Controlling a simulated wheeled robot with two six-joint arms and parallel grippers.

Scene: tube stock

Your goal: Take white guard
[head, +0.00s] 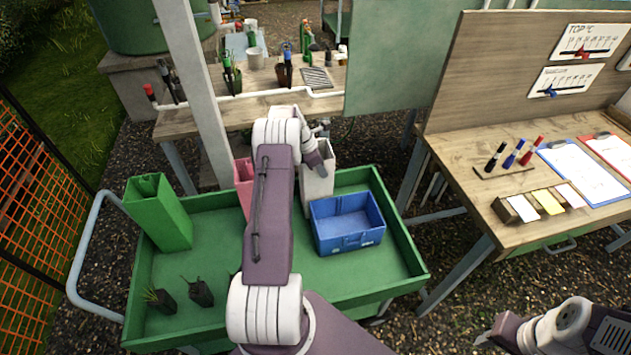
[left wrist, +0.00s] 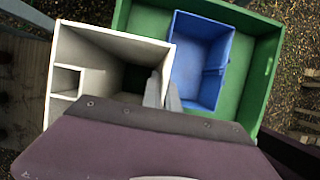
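The white guard (head: 317,185) is a tall, open-topped box at the back of the green cart, behind the blue crate. My left gripper (head: 322,150) is at its top, partly hidden by my own arm. In the left wrist view I look down into the white guard (left wrist: 110,42). The left gripper's fingers (left wrist: 162,93) are close together on either side of its right wall, with that wall between them. The guard's near side is hidden by the gripper body. My right gripper (head: 487,338) is low at the right, away from the cart; its fingers are unclear.
The green cart (head: 402,235) also holds a green guard (head: 160,215), a pink guard (head: 243,180), partly behind my arm, a blue crate (head: 347,222) and small dark pots (head: 201,293). A wooden bench (head: 470,160) stands at right, and a potting table (head: 185,122) behind.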

